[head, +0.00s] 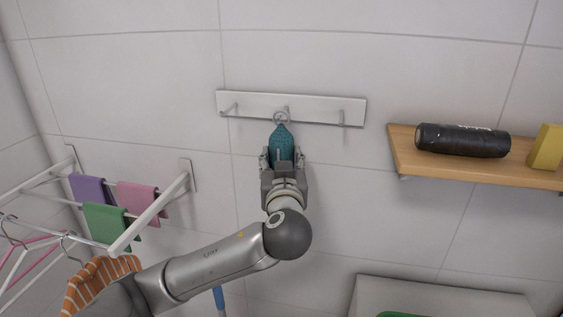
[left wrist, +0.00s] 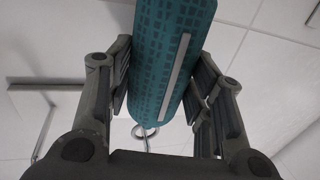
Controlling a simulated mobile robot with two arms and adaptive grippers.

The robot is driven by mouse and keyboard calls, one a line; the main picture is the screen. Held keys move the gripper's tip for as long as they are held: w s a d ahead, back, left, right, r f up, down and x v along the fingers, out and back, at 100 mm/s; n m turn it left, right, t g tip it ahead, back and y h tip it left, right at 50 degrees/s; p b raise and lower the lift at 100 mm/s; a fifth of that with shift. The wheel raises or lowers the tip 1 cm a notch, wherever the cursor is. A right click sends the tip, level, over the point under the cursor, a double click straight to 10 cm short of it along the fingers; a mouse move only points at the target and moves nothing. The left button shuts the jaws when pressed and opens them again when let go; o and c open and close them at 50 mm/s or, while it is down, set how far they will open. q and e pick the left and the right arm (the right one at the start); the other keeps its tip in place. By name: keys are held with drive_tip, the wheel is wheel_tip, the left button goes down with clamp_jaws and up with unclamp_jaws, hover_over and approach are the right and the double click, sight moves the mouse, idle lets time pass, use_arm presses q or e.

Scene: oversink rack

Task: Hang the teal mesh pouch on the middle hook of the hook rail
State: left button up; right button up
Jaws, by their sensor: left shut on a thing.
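The teal mesh pouch (head: 281,143) is held upright in my left gripper (head: 283,163), just below the middle of the white hook rail (head: 255,102). A metal ring (head: 281,118) tops the pouch and overlaps the middle hook (head: 284,109) in the head view. I cannot tell whether the ring is around the hook or in front of it. In the left wrist view the pouch (left wrist: 170,55) lies between both fingers of the left gripper (left wrist: 165,85), and the ring (left wrist: 145,132) shows beyond it near a thin metal rod. My right gripper is not in view.
A wooden shelf (head: 480,173) at the right carries a black bottle (head: 462,140) and a yellow block (head: 546,148). The rail's left and right hooks are bare.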

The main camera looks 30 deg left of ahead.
use_arm(q)
drive_tip(key=o, duration=1.1)
drive_tip(key=shift+o, duration=0.2)
drive_tip(key=shift+s, duration=0.1)
